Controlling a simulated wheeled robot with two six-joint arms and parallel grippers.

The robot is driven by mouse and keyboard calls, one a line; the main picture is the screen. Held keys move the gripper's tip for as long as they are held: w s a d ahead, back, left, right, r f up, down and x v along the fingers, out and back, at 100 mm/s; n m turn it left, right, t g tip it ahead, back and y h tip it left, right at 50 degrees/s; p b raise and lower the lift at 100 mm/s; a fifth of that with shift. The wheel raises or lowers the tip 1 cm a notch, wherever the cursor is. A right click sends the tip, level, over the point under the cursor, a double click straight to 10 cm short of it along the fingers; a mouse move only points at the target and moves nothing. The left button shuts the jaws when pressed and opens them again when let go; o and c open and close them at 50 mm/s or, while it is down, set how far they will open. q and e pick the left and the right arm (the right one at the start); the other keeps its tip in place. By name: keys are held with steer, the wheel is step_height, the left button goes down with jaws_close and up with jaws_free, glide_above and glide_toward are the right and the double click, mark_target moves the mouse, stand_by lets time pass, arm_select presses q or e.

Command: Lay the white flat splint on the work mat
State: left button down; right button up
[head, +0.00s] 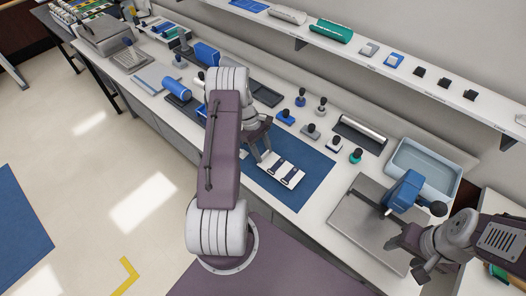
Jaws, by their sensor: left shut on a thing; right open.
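The blue work mat (313,180) lies on the long white bench. A white flat splint (282,171) with small dark marks is over the mat, its left end by my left gripper (264,153). The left gripper is shut on the splint, though my arm partly hides the grip. I cannot tell whether the splint touches the mat or hangs just above it. My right gripper (404,252) is open and empty, at the lower right by the grey metal plate.
Several black-knobbed stamps or tools (285,117) stand behind the mat. A blue-headed device (405,190) stands on the grey plate (358,222) at right, near a grey-blue tray (424,168). A wall shelf (402,73) with small items runs above the bench.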

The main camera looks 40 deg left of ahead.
arm_select(q)
steer(key=shift+f+b, duration=0.3)
steer(key=shift+f, duration=0.15)
steer(key=shift+f, duration=0.3)
stand_by(0.6)
steer(key=c, duration=0.6)
jaws_free()
steer(key=o, duration=0.3)
